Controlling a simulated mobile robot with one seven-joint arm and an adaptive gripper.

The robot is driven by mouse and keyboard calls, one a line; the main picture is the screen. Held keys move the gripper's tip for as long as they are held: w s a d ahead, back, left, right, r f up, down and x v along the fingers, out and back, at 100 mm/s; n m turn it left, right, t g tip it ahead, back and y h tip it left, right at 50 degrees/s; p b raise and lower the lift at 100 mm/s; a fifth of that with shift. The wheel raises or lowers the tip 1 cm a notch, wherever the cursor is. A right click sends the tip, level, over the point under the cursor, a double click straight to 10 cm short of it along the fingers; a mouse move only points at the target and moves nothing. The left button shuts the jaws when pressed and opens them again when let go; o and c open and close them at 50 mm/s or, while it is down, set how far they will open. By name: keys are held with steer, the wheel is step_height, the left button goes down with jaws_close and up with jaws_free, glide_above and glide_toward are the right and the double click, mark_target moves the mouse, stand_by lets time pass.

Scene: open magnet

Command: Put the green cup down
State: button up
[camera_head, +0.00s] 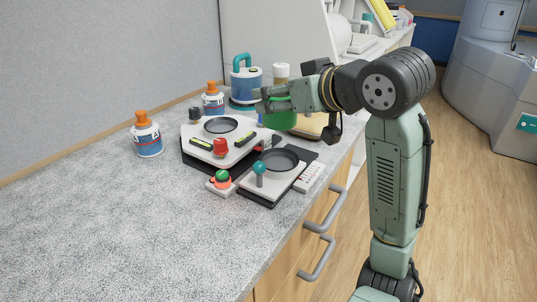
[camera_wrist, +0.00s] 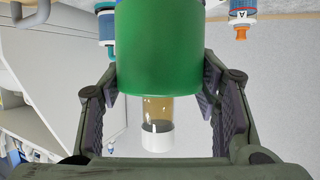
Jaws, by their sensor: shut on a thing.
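The green cup (camera_head: 281,121) hangs in my gripper (camera_head: 270,102) over the counter, near a tan flat item and behind the devices. In the wrist view the cup (camera_wrist: 157,45) fills the top middle between the two fingers of my gripper (camera_wrist: 160,80), which is shut on it. The cup's far end is cut off by the wrist view's top edge. In the head view my fingers hide its upper part, and whether its base touches anything is unclear.
Two devices with round dark plates (camera_head: 220,125) (camera_head: 279,160) stand just in front. Orange-capped bottles (camera_head: 148,140) (camera_head: 213,103), a blue canister (camera_head: 246,85) and a white-capped jar (camera_head: 281,71) stand near. The tan item (camera_head: 312,126) is partly hidden. The counter's front left (camera_head: 110,225) is clear.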

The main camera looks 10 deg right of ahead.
step_height(320, 180, down, 9)
steer(key=shift+f+p, duration=0.1)
steer(key=shift+p, duration=0.25)
steer(key=shift+f, duration=0.3)
steer(key=shift+f+b, duration=0.3)
steer(key=shift+f, duration=0.1)
steer(key=o, duration=1.3)
